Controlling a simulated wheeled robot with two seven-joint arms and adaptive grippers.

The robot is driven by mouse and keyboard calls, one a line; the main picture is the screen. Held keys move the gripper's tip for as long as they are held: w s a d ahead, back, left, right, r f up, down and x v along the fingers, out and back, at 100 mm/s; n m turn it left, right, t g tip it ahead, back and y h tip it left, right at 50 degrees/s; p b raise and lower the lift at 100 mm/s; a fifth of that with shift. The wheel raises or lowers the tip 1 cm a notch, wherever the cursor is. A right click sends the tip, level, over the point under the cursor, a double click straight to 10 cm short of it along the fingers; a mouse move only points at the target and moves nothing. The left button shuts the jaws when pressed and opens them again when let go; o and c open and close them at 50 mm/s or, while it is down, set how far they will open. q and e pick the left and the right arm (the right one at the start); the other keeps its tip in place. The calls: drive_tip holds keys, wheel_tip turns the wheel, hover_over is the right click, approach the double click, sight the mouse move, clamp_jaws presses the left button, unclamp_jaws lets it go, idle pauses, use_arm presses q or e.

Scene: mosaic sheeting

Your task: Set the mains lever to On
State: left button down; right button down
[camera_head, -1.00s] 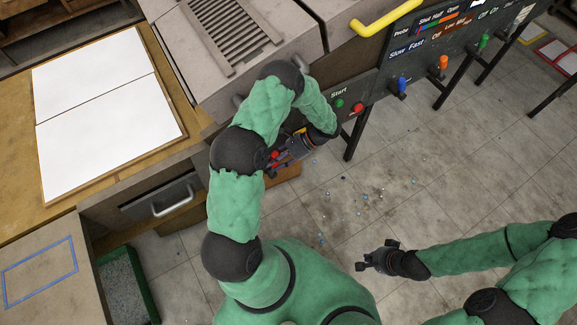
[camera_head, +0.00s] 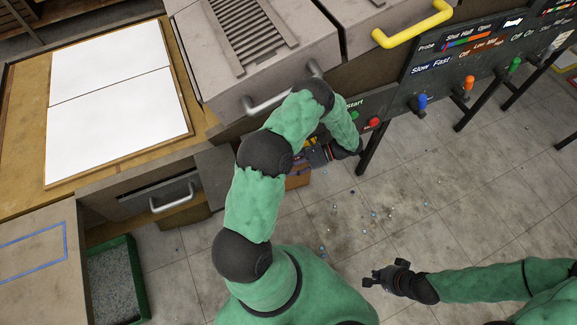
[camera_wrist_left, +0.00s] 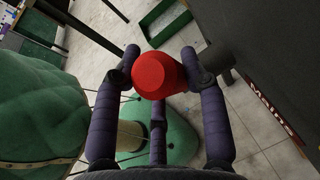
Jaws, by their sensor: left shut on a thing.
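The mains lever shows in the left wrist view as a red knob (camera_wrist_left: 160,76) on a dark stem that runs right to a dark panel lettered "Mains" (camera_wrist_left: 274,112). My left gripper (camera_wrist_left: 161,70) is shut on this knob, with dark fingers on both sides and one below. In the head view my left gripper (camera_head: 316,152) is mostly behind my own green arm, and I cannot make out the lever's setting there. My right gripper (camera_head: 378,279) is open and empty, over the floor at the lower right.
A control panel (camera_head: 440,68) carries a blue lever (camera_head: 422,102), an orange lever (camera_head: 468,83) and a green lever (camera_head: 514,65). A green start button (camera_head: 354,115) and red button (camera_head: 374,123) sit left of them. A yellow handle (camera_head: 412,26) juts out above. Beads litter the open floor.

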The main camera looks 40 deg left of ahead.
use_arm(q)
drive_tip(key=c, duration=0.6)
unclamp_jaws()
drive_tip(key=shift+c, duration=0.2)
drive_tip(key=v, duration=1.2)
drive_tip(key=shift+d+f, duration=0.1)
